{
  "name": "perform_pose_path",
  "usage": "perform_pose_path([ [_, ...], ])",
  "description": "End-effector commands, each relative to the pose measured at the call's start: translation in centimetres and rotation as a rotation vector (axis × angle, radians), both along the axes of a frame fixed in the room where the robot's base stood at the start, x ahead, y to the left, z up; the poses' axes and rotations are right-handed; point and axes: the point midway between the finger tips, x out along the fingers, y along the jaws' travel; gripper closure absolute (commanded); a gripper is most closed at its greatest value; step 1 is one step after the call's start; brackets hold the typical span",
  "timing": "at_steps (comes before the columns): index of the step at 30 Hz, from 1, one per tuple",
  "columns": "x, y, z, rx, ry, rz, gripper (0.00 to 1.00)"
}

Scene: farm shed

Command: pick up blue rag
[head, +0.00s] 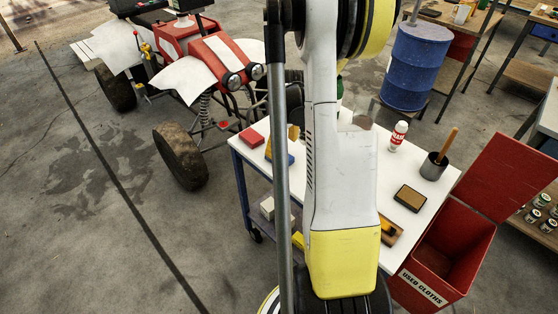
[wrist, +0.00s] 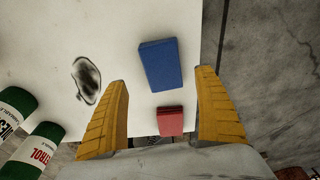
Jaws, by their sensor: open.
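The blue rag (wrist: 160,65) is a flat folded block on the white tabletop, seen in the wrist view beyond and between my fingertips. In the head view only a small part of the blue rag (head: 290,159) shows beside my arm. My gripper (wrist: 163,76) is open above the table, its two yellow fingers wide apart with nothing between them. The gap between the fingers and the blue rag in height is hard to tell. A red rag (wrist: 170,121) lies nearer my palm, between the fingers in the picture. In the head view the red rag (head: 251,138) is at the table's left corner.
Green cans (wrist: 38,150) stand at left in the wrist view, beside a dark-stained patch (wrist: 87,82). The white table (head: 366,165) also holds a white-and-red bottle (head: 398,135), a grey pot (head: 433,167) and a brown block (head: 409,197). A red used-cloths bin (head: 437,265) stands open at right.

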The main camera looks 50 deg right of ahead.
Motion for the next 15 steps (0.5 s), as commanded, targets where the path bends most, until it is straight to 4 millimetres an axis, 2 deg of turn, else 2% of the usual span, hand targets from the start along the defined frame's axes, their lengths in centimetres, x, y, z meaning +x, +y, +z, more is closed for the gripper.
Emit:
perform_pose_path([
  [5, 0.2, 0.2, -1.8, 0.000, 0.000, 0.000, 0.19],
  [10, 0.5, 0.5, -4.7, 0.000, 0.000, 0.001, 0.19],
  [15, 0.6, 0.5, -5.3, 0.000, 0.000, 0.001, 0.19],
])
